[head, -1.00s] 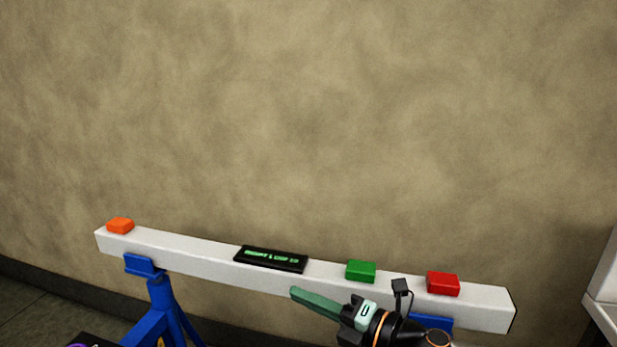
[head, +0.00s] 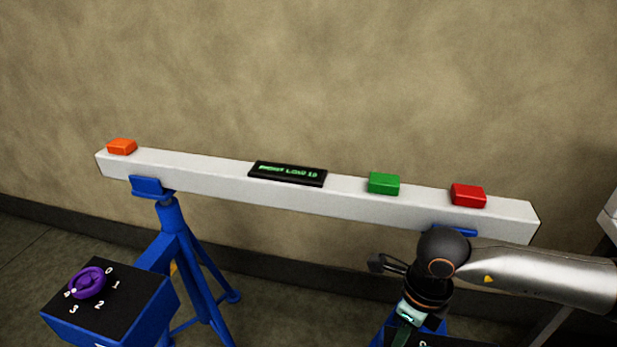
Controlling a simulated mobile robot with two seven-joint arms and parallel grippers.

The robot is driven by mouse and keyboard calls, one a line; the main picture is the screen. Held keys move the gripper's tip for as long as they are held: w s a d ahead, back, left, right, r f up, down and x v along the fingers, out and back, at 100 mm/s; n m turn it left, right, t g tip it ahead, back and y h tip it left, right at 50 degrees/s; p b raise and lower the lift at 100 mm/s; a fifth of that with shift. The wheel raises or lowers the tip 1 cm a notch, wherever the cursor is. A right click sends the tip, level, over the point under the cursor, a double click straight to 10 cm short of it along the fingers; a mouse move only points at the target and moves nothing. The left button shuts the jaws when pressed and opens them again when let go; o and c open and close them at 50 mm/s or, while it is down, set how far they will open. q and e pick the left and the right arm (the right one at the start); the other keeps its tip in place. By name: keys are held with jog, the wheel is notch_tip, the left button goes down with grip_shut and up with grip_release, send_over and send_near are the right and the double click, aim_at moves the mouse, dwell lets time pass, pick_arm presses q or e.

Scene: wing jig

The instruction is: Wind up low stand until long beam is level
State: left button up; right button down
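The long white beam (head: 220,188) rests on two blue stands, and its right end is lower in the picture. A black display (head: 287,173) on it shows green text that seems to end in "LOW 10". The left stand (head: 172,245) carries a box with a purple knob (head: 88,283) and white numbers 0 to 3 around it. The right stand (head: 455,232) is mostly hidden behind my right arm. My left gripper is out of view.
An orange block (head: 122,147), a green block (head: 384,184) and a red block (head: 468,195) sit on top of the beam. A plain wall (head: 300,70) stands behind. Floor shows between the stands. A pale object (head: 609,220) is at the right edge.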

jog(key=shift+h, duration=0.5)
jog(key=f+b, duration=0.1)
jog(key=f, duration=0.1)
jog(key=d+f+b, duration=0.1)
jog(key=f, duration=0.1)
jog(key=f+b, duration=0.1)
jog(key=b, duration=0.1)
jog(key=shift+w+d+f, duration=0.25)
jog(key=shift+d+f, duration=0.05)
jog(key=shift+f, duration=0.1)
jog(key=shift+f+b, duration=0.65)
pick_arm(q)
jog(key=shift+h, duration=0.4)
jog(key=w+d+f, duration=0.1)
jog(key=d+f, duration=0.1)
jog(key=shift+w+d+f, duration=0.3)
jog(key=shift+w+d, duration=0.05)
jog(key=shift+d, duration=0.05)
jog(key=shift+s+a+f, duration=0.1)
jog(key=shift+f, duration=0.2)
pick_arm(e)
jog(key=shift+d, duration=0.25)
pick_arm(q)
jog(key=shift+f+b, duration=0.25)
jog(key=shift+b, duration=0.05)
pick_arm(e)
jog(key=shift+w+f, duration=0.1)
